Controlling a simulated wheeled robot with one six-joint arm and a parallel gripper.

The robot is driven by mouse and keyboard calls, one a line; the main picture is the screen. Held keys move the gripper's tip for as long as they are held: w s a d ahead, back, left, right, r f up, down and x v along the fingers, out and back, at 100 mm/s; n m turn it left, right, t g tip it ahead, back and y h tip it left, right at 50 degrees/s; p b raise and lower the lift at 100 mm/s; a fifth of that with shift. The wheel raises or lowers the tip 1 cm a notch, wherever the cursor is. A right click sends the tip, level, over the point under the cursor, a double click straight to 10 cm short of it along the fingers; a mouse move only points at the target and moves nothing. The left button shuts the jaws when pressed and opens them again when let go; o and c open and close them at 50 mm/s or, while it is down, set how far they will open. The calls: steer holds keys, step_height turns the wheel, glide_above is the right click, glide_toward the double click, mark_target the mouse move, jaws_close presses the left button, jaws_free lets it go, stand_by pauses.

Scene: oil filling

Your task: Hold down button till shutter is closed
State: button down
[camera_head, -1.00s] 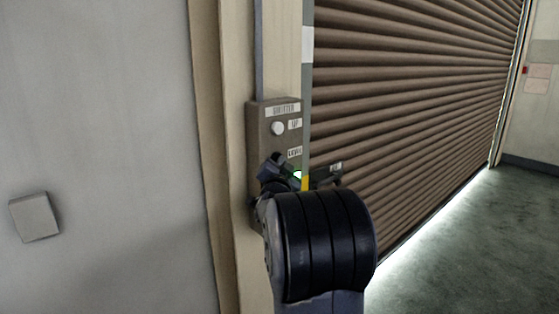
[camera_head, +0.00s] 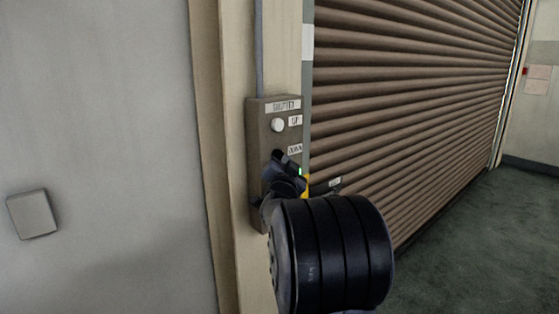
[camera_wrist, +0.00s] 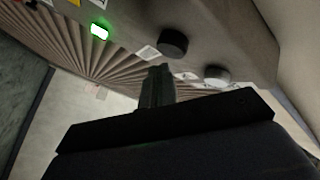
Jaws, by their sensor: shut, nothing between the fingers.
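The grey shutter control box (camera_head: 258,140) is on the door post, with a white button (camera_head: 278,125) beside the UP label. The lower label sits just above my gripper (camera_head: 279,158), which covers the lower button in the head view. In the wrist view, a black button (camera_wrist: 173,43) and the white button (camera_wrist: 216,76) both show. My shut, empty gripper (camera_wrist: 158,72) points toward the box, its tips appearing slightly apart from the black button. The brown roller shutter (camera_head: 410,90) reaches down to the floor, with no bright gap visible along its lower edge.
A green light (camera_wrist: 100,31) glows near the shutter edge. A grey wall (camera_head: 110,120) with a square plate (camera_head: 32,215) is on the left. The floor (camera_head: 480,240) on the right is clear.

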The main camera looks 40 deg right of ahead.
steer(key=shift+s, duration=0.1)
steer(key=s+b, duration=0.4)
steer(key=shift+s+d, duration=0.2)
steer(key=shift+s, duration=0.2)
steer(key=shift+w, duration=0.1)
steer(key=shift+s+d, duration=0.15)
steer(key=shift+s, duration=1.9)
